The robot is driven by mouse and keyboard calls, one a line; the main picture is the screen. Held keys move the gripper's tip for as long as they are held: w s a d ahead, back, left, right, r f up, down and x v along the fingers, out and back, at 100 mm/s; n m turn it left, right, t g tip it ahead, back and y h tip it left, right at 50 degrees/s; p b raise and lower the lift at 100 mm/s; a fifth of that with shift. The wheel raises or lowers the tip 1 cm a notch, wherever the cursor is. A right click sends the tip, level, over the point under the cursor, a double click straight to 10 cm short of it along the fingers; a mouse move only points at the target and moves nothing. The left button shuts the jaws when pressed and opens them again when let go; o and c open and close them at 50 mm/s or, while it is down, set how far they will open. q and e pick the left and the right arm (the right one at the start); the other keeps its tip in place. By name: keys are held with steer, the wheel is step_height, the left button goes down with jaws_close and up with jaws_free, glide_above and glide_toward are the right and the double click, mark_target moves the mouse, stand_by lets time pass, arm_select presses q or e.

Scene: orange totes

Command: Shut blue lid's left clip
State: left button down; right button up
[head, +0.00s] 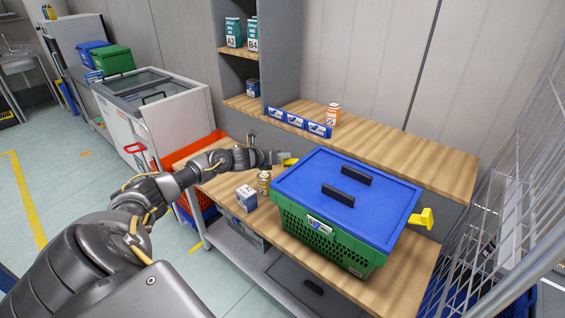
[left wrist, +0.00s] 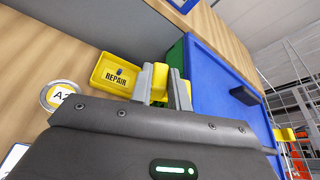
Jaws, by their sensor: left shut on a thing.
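A green crate (head: 318,238) with a blue lid (head: 345,190) stands on the wooden bench. The lid has two black handles and also shows in the left wrist view (left wrist: 225,90). Its yellow left clip (head: 290,162) is at the lid's left edge and partly hidden by my gripper. My left gripper (head: 282,158) reaches it from the left. In the left wrist view the two grey fingers (left wrist: 165,88) are closed around the yellow clip (left wrist: 160,82). The yellow right clip (head: 422,218) sticks outward from the lid's right side. My right gripper is not in view.
A small can (head: 263,183) and a white-and-blue box (head: 246,198) stand left of the crate, near my forearm. A raised shelf (head: 385,143) runs behind it. A wire rack (head: 490,215) stands at the right. A yellow REPAIR piece (left wrist: 115,75) lies beyond the fingers.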

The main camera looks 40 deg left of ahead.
mark_target(285, 166)
arm_select(q)
steer(key=f+n+h+b, duration=0.1)
steer(key=n+b, duration=0.1)
steer(key=b, duration=0.1)
steer(key=f+n+t+h+b, duration=0.1)
steer(key=f+n+b, duration=0.1)
steer(key=b, duration=0.1)
steer(key=f+n+h+b, duration=0.1)
steer(key=n+b, duration=0.1)
steer(key=b, duration=0.1)
steer(key=shift+d+f+t, duration=0.2)
steer(key=shift+f+t, duration=0.05)
steer(key=shift+t, duration=0.15)
steer(key=shift+d+f+n+h+b, duration=0.1)
steer(key=shift+n+h+b, duration=0.2)
steer(key=shift+n+b, duration=0.1)
steer(key=shift+d+f+n+b, duration=0.25)
steer(key=shift+n+b, duration=0.25)
steer(key=shift+n, duration=0.1)
steer(key=shift+d+f+n+t+h+b, duration=0.25)
steer(key=shift+n+t+h+b, duration=0.2)
steer(key=shift+n, duration=0.35)
steer(key=shift+d+n+t, duration=0.15)
steer(key=shift+n+t, duration=0.1)
steer(key=shift+n, duration=0.05)
